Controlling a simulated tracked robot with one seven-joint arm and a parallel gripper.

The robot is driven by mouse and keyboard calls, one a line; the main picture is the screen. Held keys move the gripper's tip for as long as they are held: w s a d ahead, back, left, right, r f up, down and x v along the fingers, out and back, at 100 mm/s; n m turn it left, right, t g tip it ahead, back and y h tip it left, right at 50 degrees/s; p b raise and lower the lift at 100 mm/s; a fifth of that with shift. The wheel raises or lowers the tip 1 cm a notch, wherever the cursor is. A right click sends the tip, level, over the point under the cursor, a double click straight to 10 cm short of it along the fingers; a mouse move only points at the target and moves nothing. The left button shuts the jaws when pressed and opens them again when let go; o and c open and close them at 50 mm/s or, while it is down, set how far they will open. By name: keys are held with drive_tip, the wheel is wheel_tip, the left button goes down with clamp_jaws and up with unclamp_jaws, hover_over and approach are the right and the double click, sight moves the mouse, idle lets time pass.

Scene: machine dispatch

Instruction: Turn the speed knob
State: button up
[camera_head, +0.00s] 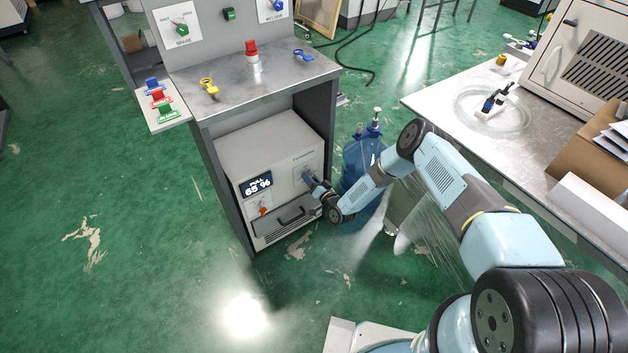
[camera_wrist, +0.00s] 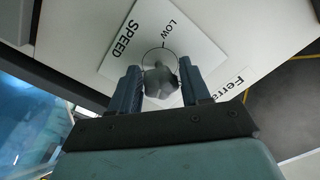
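The speed knob (camera_wrist: 160,82) is a small grey knob on a white plate (camera_wrist: 128,55) marked SPEED and LOW in the wrist view. My gripper (camera_wrist: 160,64) has its two blue-grey fingers on either side of the knob, apart, with a narrow gap visible; contact is not clear. The LOW mark is just above the knob's round base. In the head view my gripper (camera_head: 309,178) reaches the right part of the front of the white machine (camera_head: 262,151), and the knob is mostly hidden behind it. The machine's dark display (camera_head: 256,185) shows 65 %.
The machine stands inside a grey bench (camera_head: 226,112), whose side panels flank it. A small orange-red control (camera_head: 263,210) and a dark handle (camera_head: 291,216) are on its front. A blue bottle (camera_head: 360,155) stands close behind my wrist. The green floor at left is clear.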

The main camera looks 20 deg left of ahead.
drive_tip(key=shift+o, duration=1.1)
drive_tip(key=shift+w, duration=0.1)
drive_tip(key=shift+d, duration=0.15)
drive_tip(key=v, duration=1.3)
drive_tip(key=shift+s+d, duration=0.15)
drive_tip(key=shift+s, duration=0.15)
